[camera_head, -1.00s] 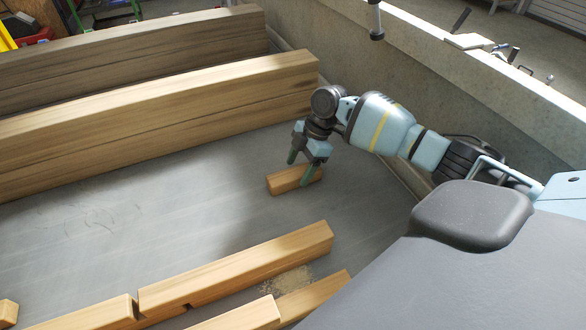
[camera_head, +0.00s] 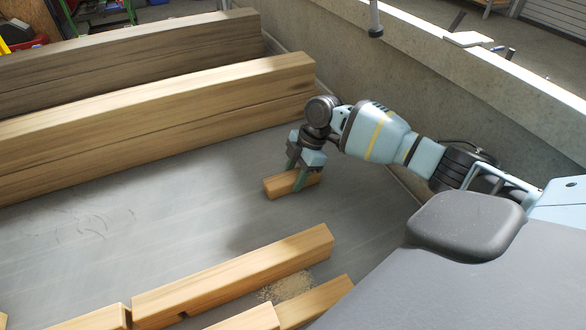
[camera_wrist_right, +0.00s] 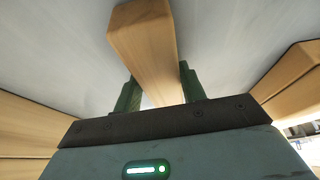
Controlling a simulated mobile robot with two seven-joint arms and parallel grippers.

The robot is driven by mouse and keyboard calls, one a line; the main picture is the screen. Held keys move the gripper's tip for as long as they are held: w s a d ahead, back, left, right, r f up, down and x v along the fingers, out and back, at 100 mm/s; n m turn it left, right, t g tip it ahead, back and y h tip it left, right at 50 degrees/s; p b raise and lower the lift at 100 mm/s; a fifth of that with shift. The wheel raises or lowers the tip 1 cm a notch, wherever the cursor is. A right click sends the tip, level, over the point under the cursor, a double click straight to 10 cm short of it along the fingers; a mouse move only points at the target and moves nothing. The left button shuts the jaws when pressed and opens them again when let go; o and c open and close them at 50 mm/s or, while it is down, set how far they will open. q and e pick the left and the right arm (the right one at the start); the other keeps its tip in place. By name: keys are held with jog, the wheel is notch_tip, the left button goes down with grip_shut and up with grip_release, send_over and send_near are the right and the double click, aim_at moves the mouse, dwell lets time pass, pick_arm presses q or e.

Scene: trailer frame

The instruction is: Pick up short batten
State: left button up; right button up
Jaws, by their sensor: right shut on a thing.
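The short batten (camera_head: 281,187) is a small light-brown wooden block on the grey trailer floor, right of the middle in the head view. My right gripper (camera_head: 297,180) reaches down from above with one green finger on each side of the batten, shut on it. In the right wrist view the batten (camera_wrist_right: 146,48) runs out from between the green fingers (camera_wrist_right: 160,92). Whether it touches the floor or is slightly raised, I cannot tell. My left gripper is not in view.
Long stacked beams (camera_head: 160,115) lie behind and to the left. A notched beam (camera_head: 235,275) and shorter pieces (camera_head: 313,300) lie in front, near some sawdust (camera_head: 287,287). The trailer side wall (camera_head: 400,110) rises close behind my right arm. Bare floor (camera_head: 150,220) lies left of the batten.

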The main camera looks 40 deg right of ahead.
aim_at(294, 175)
notch_tip(294, 175, up, 9)
jog(key=shift+r+p, duration=0.1)
jog(key=shift+p, duration=0.3)
jog(key=shift+r, duration=0.45)
jog(key=shift+a, duration=0.1)
